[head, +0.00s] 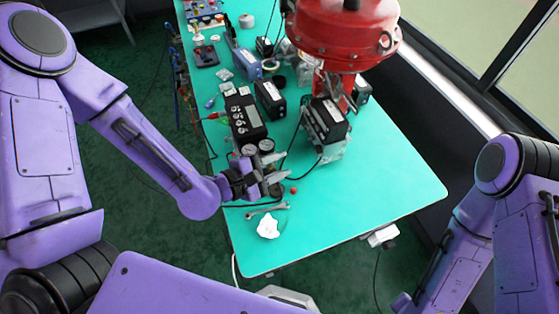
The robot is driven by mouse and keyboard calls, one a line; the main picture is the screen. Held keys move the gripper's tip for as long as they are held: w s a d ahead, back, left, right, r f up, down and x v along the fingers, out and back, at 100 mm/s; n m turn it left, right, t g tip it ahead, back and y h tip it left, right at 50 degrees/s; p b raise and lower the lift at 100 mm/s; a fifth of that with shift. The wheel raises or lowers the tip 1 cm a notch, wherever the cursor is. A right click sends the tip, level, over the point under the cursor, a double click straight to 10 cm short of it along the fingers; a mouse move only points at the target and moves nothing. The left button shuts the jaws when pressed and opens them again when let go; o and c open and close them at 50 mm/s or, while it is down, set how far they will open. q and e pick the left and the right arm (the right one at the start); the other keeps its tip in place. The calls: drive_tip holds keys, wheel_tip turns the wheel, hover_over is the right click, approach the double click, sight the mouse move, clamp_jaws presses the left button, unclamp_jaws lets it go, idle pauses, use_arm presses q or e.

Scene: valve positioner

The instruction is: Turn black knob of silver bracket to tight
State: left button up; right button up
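A red valve actuator (343,36) stands on the teal table. A black positioner box (325,121) is mounted at its side, with silver metal, possibly the bracket, below it (333,151). The black knob is too small or hidden to make out. My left gripper (284,166) is over the table, left of and nearer than the positioner box. Its two silver fingers are apart, with nothing visible between them. My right arm shows at the right edge, off the table; its gripper is out of view.
A wrench (267,208) and a crumpled white cloth (267,226) lie nearer. Cables cross the table. The teal table's (375,190) near right part is clear.

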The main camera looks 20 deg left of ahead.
sight(318, 149)
use_arm(q)
drive_tip(key=w+a+n+y+b, duration=0.1)
drive_tip(key=w+a+n+b, duration=0.1)
drive_tip(key=w, duration=0.1)
drive_tip(key=w+a+r+n+t+y+b, duration=0.1)
drive_tip(key=w+a+n+b, duration=0.1)
drive_tip(key=w, duration=0.1)
drive_tip(key=w+a+r+n+t+b, duration=0.1)
drive_tip(key=w+a+n+b, duration=0.1)
drive_tip(key=a+b, duration=0.1)
drive_tip(key=shift+w+y, duration=0.4)
drive_tip(key=shift+s+d+f+n+g+h+b, duration=0.2)
drive_tip(key=shift+n+g+h+b, duration=0.1)
drive_tip(key=shift+n+g+h, duration=0.25)
drive_tip(key=shift+s+d+f+n+g+h+b, duration=0.1)
drive_tip(key=shift+s+n+g+h+b, duration=0.15)
drive_tip(key=shift+n+g+h, duration=0.3)
drive_tip(key=s+d+g+h, duration=0.1)
drive_tip(key=s+d+g, duration=0.1)
drive_tip(key=s+d+g+h, duration=0.1)
drive_tip(key=s+d+g, duration=0.1)
drive_tip(key=shift+s+f+m+h, duration=0.15)
drive_tip(key=shift+m+h, duration=0.25)
drive_tip(key=b+x, duration=0.3)
drive_tip(key=x, duration=0.7)
